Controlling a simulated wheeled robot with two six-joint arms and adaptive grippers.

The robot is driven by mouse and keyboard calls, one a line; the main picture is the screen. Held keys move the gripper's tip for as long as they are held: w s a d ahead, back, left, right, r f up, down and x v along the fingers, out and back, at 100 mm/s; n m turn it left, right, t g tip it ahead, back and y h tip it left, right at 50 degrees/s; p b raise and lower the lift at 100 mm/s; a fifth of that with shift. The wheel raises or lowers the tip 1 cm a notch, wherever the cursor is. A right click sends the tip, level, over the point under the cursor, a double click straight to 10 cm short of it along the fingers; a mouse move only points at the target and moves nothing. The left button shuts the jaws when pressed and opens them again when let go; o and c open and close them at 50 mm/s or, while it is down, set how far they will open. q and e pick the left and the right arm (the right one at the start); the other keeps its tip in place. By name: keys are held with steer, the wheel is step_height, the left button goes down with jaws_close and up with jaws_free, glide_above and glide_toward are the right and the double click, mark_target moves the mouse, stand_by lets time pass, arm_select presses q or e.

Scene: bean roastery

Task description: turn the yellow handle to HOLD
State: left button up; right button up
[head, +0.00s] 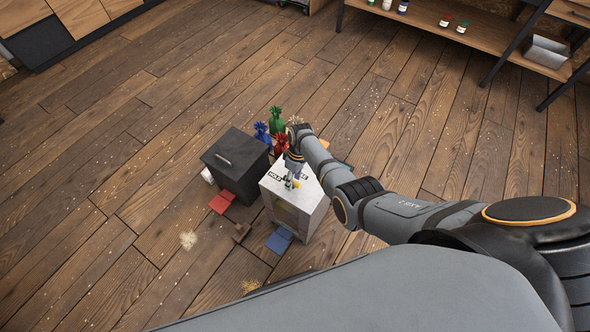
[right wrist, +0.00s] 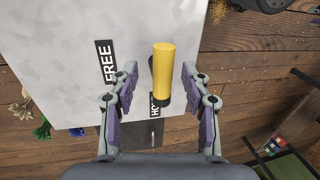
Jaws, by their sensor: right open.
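I cannot tell which label the handle is set to. My right gripper (right wrist: 158,72) is open, one finger on each side of the handle, with gaps showing. In the head view the right gripper (head: 291,181) is over the box top and hides most of the handle. My left gripper is not in view.
A dark box (head: 232,160) with a bar handle stands left of the white box. Blue (head: 262,133), green (head: 277,120) and red (head: 281,145) tied bags are behind. Red (head: 222,201) and blue (head: 280,240) flat pieces lie nearby. The floor left is mostly clear.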

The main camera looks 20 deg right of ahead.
step_height(320, 180, up, 10)
steer(key=w+d, duration=0.1)
steer(key=shift+d+r, duration=0.2)
steer(key=shift+d, duration=0.1)
steer(key=shift+w, duration=0.1)
